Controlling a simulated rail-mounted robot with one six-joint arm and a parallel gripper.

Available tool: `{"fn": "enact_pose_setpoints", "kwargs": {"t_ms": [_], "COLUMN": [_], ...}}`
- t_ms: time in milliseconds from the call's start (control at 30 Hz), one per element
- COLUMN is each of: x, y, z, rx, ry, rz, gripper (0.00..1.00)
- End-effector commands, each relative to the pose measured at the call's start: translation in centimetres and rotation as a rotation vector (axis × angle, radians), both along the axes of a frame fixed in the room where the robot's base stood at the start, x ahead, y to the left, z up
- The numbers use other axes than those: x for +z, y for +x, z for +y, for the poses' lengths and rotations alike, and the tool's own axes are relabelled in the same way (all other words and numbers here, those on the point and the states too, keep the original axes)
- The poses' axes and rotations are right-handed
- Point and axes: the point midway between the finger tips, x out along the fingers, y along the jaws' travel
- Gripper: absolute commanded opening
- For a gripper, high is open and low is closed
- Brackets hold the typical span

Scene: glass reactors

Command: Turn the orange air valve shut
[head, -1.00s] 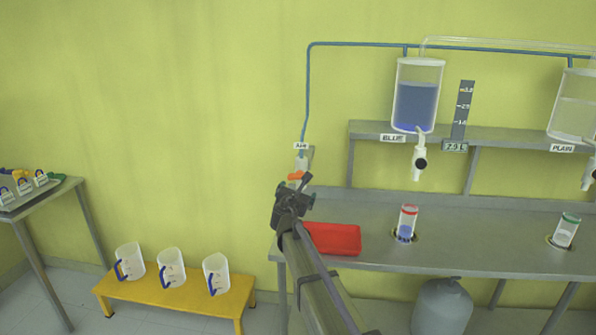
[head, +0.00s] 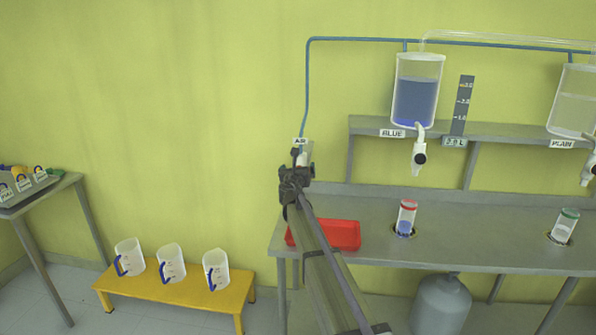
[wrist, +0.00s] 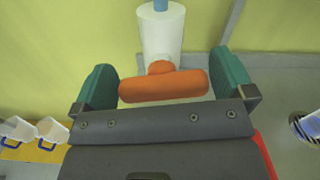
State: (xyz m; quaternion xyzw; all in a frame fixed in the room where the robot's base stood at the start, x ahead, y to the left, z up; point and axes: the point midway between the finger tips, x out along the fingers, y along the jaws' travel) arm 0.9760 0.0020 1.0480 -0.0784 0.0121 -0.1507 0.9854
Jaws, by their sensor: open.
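The orange air valve (wrist: 163,86) shows in the wrist view as a crosswise handle at the lower end of a white cylindrical body (wrist: 161,32). My gripper (wrist: 170,84) is open, with one green-padded finger on each side of the orange handle. A narrow gap shows at each end of the handle. In the head view my gripper (head: 297,165) is in front of the valve, under the "AIR" label (head: 299,141), and hides the orange handle. The blue air line (head: 306,90) runs up from there.
A red tray (head: 340,235) lies on the grey bench below my arm. A blue-filled vessel (head: 415,100) hangs to the right, above a red-capped vial (head: 406,217). White jugs (head: 171,263) stand on a yellow stool at lower left.

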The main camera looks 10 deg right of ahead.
Motion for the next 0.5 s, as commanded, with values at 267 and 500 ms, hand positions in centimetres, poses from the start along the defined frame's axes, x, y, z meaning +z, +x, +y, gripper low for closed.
{"fn": "enact_pose_setpoints", "kwargs": {"t_ms": [267, 500], "x": [-0.01, -0.01], "y": [-0.01, -0.02], "z": [-0.03, -0.03], "rx": [0.000, 0.000], "ry": [0.000, 0.000], "rz": [0.000, 0.000], "gripper": [0.92, 0.69]}}
